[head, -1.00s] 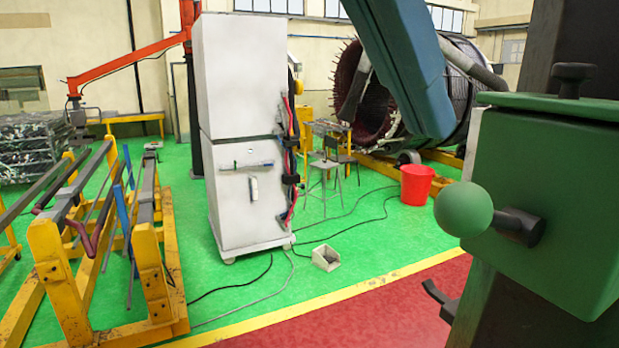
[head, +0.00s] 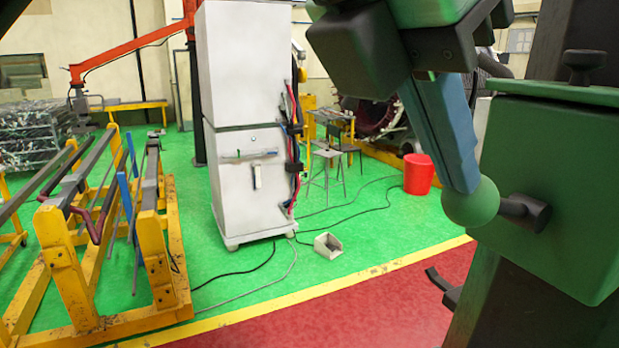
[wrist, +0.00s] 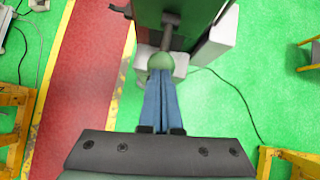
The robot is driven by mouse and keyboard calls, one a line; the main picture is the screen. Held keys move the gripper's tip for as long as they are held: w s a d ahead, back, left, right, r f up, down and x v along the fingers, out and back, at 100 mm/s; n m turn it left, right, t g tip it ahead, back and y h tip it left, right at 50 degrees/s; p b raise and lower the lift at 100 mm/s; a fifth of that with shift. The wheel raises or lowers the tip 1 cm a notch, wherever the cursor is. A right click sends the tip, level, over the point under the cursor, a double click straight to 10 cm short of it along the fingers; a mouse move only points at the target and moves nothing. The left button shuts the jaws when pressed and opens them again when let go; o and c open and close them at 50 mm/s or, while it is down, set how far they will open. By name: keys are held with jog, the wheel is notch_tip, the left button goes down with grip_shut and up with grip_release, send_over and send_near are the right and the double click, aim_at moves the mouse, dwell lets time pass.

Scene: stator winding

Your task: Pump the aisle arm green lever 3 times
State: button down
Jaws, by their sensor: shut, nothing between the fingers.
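The green lever shows as a round green ball knob (head: 472,204) on a short dark shaft (head: 526,212). The shaft comes out of the side of a green box (head: 560,165) at the right of the head view. My gripper (head: 467,186) comes down from above with its blue fingers shut together and empty. Its tips are right at the top of the ball; I cannot tell whether they touch it. In the wrist view the fingertips (wrist: 160,74) meet the edge of the ball (wrist: 161,61), with the shaft (wrist: 168,35) beyond it.
A dark knob (head: 585,62) stands on top of the green box. A dark post (head: 505,305) and a small dark handle (head: 440,282) are below. A white cabinet (head: 250,140), yellow rack (head: 70,265) and red bucket (head: 418,173) stand well away on the floor.

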jog(key=shift+d+f, duration=0.15)
jog(key=shift+f, duration=0.1)
